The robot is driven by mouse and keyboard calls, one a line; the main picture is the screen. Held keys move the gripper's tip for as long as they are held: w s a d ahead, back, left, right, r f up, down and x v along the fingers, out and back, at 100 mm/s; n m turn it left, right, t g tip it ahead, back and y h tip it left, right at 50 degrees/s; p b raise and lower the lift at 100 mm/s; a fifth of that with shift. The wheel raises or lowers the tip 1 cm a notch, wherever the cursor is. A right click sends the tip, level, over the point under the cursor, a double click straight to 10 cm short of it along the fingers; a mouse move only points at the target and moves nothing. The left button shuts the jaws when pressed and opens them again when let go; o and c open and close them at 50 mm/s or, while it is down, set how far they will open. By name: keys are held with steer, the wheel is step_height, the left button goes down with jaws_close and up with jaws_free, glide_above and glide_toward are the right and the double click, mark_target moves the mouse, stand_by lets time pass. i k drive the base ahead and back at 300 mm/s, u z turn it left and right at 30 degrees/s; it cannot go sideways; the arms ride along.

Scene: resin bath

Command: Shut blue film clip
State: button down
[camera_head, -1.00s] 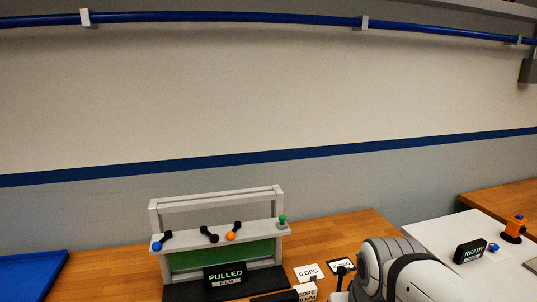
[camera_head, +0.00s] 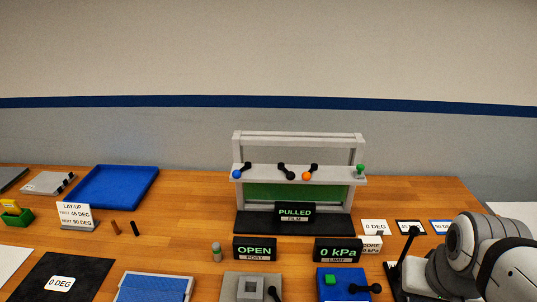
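The blue film clip (camera_head: 237,174) is a blue ball with a short black lever, at the left end of the grey film frame's (camera_head: 240,150) shelf. Its lever slants up to the right. I cannot tell from this distance whether the clip is open or shut. Green film (camera_head: 270,191) hangs below the shelf, and a sign (camera_head: 295,212) in front reads PULLED FILM. My white and grey arm shows at the lower right, well away from the clip. My gripper is not in view.
An orange-balled lever (camera_head: 307,176), a black lever (camera_head: 286,171) and a green knob (camera_head: 361,170) share the shelf. Signs reading OPEN PORT (camera_head: 255,248) and 0 kPa LIMIT (camera_head: 338,249) stand in front. A blue tray (camera_head: 112,187) lies left; bare wood separates it from the frame.

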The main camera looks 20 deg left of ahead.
mark_target(236, 173)
steer(key=u, duration=0.05)
steer(key=k, duration=0.55)
steer(key=z, duration=1.75)
steer(key=k, duration=1.05)
steer(key=u, duration=2.2)
steer(key=i, duration=0.5)
steer(key=z, duration=0.05)
